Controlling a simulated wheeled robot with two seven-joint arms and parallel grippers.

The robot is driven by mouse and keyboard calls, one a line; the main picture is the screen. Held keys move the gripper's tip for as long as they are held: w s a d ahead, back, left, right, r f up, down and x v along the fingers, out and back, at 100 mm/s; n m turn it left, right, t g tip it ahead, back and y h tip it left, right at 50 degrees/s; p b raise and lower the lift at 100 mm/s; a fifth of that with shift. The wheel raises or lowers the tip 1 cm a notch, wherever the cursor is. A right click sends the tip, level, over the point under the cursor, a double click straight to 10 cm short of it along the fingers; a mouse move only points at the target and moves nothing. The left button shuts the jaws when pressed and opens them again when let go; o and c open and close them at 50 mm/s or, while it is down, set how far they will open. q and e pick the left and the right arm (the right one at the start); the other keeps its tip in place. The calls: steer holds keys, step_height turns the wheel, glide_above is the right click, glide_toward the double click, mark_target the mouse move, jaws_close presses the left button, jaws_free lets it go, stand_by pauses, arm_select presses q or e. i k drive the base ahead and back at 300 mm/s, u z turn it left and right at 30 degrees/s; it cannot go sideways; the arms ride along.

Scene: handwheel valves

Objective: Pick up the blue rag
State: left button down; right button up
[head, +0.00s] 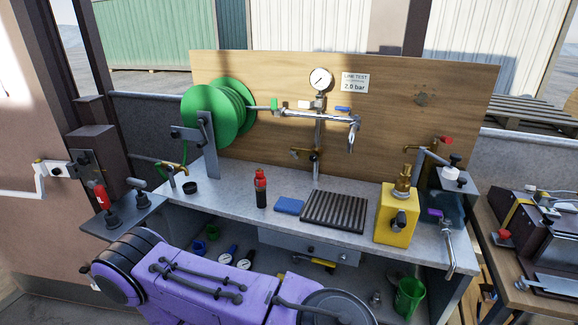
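The blue rag (289,206) lies flat and folded on the grey workbench top (235,192), between a dark bottle with a red cap (261,188) and a black slatted grate (336,211). Nothing covers it from above. A purple arm of mine crosses the lower part of the head view, in front of the bench and well short of the rag. Neither of my grippers shows in this view.
The red-capped bottle stands close to the left of the rag. A yellow box (397,216) with a brass fitting stands right of the grate. A pipe with a pressure gauge (320,80) rises behind. A green hose reel (218,112) is at left.

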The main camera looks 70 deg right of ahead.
mark_target(288, 205)
steer(key=z, duration=0.65)
steer(key=i, duration=0.75)
steer(key=z, duration=0.85)
